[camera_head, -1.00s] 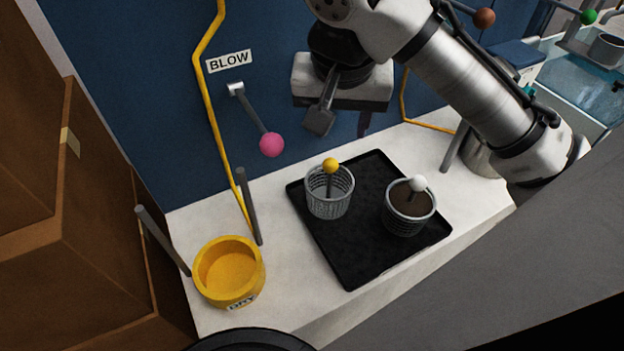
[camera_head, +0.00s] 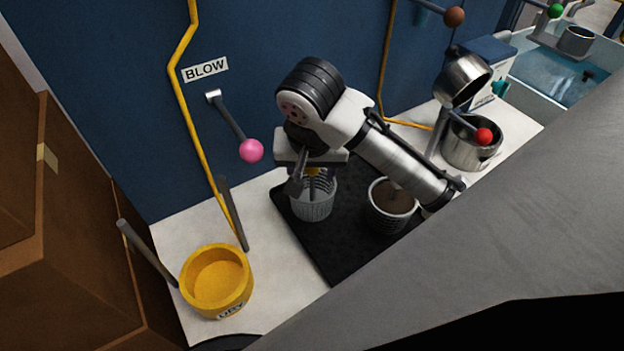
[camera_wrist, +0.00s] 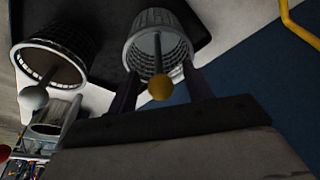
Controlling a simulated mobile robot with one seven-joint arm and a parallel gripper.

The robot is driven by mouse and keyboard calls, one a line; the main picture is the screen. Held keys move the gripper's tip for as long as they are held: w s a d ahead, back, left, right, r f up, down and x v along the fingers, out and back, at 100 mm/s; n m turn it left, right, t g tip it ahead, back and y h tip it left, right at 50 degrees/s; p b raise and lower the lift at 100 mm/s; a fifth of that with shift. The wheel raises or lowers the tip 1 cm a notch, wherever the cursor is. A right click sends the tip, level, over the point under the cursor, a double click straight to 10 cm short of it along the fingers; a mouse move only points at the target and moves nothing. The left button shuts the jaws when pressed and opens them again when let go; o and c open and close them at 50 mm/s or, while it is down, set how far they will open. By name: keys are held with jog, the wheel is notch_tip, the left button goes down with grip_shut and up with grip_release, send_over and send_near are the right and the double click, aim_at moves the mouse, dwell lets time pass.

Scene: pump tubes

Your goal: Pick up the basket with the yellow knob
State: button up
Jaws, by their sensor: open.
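The basket with the yellow knob (camera_head: 312,205) is a light grey mesh cup standing on the black tray (camera_head: 327,262). Its yellow knob shows on a thin stem in the wrist view (camera_wrist: 161,87). My gripper (camera_head: 307,180) is over this basket, pointing down. In the wrist view the two dark fingers (camera_wrist: 160,90) stand apart, one on each side of the knob and stem, with a gap visible. The gripper is open and holds nothing. In the head view my gripper partly hides the knob and the basket's rim.
A second basket (camera_head: 390,217) with dark contents stands to the right on the tray; its white knob (camera_wrist: 33,98) shows in the wrist view. A yellow DRY bowl (camera_head: 243,300) is front left. A pink-knobbed lever (camera_head: 251,150) is on the blue wall. A steel pot (camera_head: 470,150) is at right.

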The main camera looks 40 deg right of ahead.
jog(key=shift+f, duration=0.1)
jog(key=shift+c, duration=0.4)
grip_shut()
